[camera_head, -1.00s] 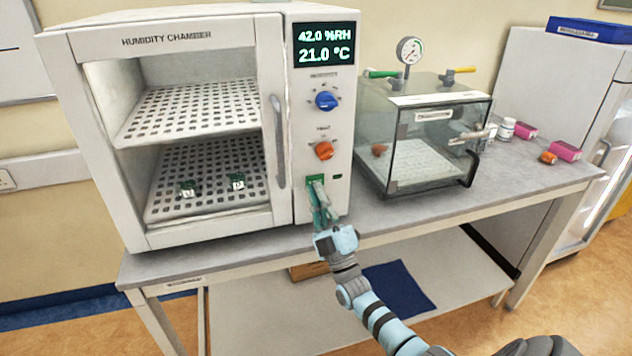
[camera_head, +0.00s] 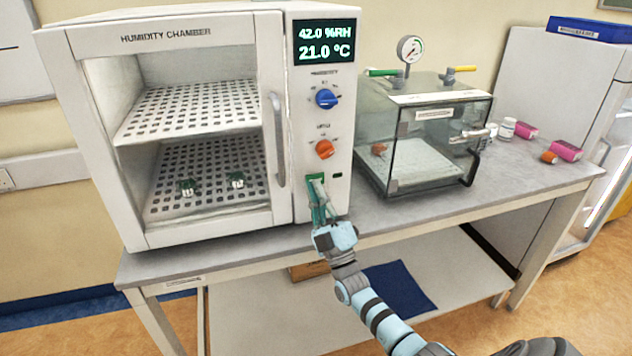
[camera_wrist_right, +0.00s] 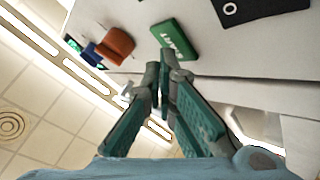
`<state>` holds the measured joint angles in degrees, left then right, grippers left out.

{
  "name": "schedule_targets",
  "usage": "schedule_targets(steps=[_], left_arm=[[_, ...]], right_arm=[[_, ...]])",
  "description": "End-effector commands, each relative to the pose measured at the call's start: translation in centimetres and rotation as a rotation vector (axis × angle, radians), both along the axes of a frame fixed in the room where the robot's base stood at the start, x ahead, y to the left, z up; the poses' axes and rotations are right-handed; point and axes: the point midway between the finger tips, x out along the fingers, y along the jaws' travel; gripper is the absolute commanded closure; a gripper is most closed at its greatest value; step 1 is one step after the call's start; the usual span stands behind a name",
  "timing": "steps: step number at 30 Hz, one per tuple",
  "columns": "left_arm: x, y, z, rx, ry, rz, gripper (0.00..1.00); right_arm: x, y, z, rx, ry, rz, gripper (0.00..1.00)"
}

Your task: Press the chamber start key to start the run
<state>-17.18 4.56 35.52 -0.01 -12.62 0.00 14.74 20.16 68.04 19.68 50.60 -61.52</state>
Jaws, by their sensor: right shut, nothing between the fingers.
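The humidity chamber (camera_head: 215,229) stands on the bench with its display (camera_head: 324,44) reading 42.0 %RH and 21.0 °C. The green start key (camera_head: 316,180) is low on its front panel, below the orange knob (camera_head: 324,149). In the right wrist view the key, marked START (camera_wrist_right: 177,40), lies just beyond the fingertips. My right gripper (camera_head: 318,186) is shut and empty, its tips at the key and partly covering it. I cannot tell whether they touch it. The gripper also shows in the right wrist view (camera_wrist_right: 163,62). My left gripper is out of view.
A blue knob (camera_head: 327,99) sits above the orange one. A clear chamber with a gauge (camera_head: 411,49) stands to the right on the bench.

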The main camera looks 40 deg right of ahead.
Motion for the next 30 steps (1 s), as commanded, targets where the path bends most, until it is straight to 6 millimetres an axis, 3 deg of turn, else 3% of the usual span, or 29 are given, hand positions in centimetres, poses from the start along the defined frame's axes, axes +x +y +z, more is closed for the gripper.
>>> schedule_targets(steps=[30], left_arm=[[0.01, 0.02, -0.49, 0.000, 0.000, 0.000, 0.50]], right_arm=[[0.60, -0.22, 0.03, 0.000, 0.000, 0.000, 1.00]])
